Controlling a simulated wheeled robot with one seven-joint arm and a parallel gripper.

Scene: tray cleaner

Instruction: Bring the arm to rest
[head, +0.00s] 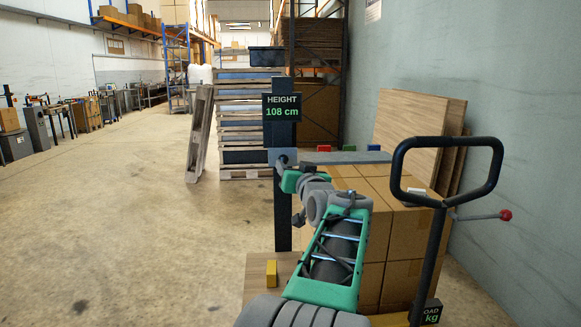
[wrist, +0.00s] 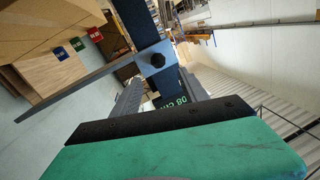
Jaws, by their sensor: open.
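My arm rises from the bottom of the head view, green and grey, and bends at its upper end toward the dark post (head: 283,215). My gripper (wrist: 162,76) shows in the wrist view as two grey ribbed fingers standing apart, with nothing held between them. The dark post (wrist: 134,22) and its grey bracket appear beyond and between the fingers. In the head view the fingers are hard to make out near the post. I cannot tell whether they touch it.
A height display (head: 281,107) reading 108 cm is on the post. A grey flat plate (head: 345,158) extends right of it above stacked cardboard boxes (head: 400,220). A black handle (head: 447,141) stands at right. A yellow block (head: 271,273) lies low.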

